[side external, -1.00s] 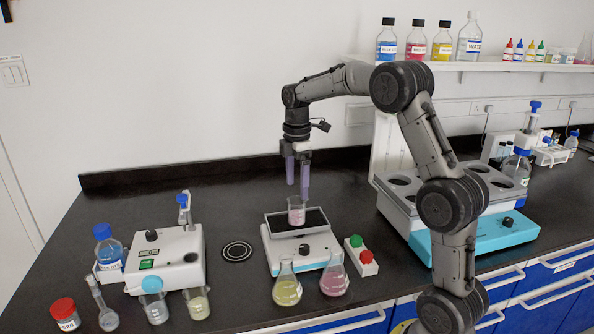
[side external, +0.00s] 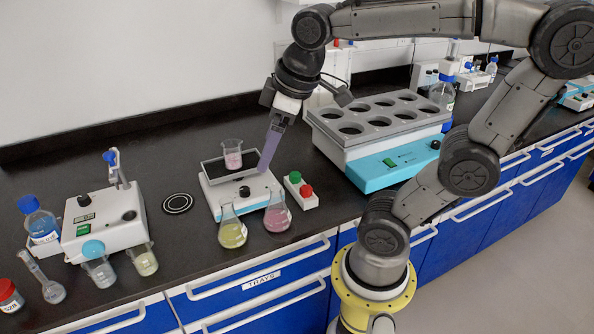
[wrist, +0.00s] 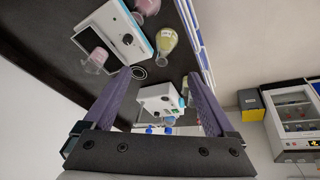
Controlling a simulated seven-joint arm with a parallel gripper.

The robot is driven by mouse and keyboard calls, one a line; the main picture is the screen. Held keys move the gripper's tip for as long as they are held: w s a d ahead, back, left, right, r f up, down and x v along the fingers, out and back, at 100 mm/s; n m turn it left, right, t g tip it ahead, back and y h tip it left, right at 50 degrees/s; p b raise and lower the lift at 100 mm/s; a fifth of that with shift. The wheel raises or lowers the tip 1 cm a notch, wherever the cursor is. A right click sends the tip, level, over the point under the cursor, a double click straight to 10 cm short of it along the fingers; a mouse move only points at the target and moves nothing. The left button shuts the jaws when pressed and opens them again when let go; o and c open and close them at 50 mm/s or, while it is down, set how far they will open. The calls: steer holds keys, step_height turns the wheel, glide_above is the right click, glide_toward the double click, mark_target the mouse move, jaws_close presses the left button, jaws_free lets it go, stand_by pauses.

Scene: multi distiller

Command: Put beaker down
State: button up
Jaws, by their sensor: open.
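A small clear beaker with pink liquid (side external: 232,157) stands upright on the dark top plate (side external: 213,173) of a white device (side external: 240,197). The beaker also shows in the wrist view (wrist: 96,58), outside the jaws, left of the left finger. My gripper (side external: 268,168) is to the right of the beaker in the side view, tilted, with its fingers pointing down. In the wrist view my gripper (wrist: 158,76) has its two purple fingers wide apart with nothing held between them. The fingers overlap in the side view, so their gap is hidden there.
Flasks with yellow (side external: 232,232) and pink liquid (side external: 277,215) stand in front of the device. A red-green button box (side external: 301,190) and a block with round holes (side external: 385,125) are to the right. A ringed dark spot (side external: 178,203) is clear on the left.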

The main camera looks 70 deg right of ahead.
steer(key=s+a+f+m+t, duration=0.1)
steer(key=s+a+f+m, duration=0.1)
steer(key=s, duration=0.4)
steer(key=shift+a+f+m, duration=0.15)
steer(key=shift+f+m, duration=0.25)
steer(key=shift+f, duration=0.45)
stand_by(0.6)
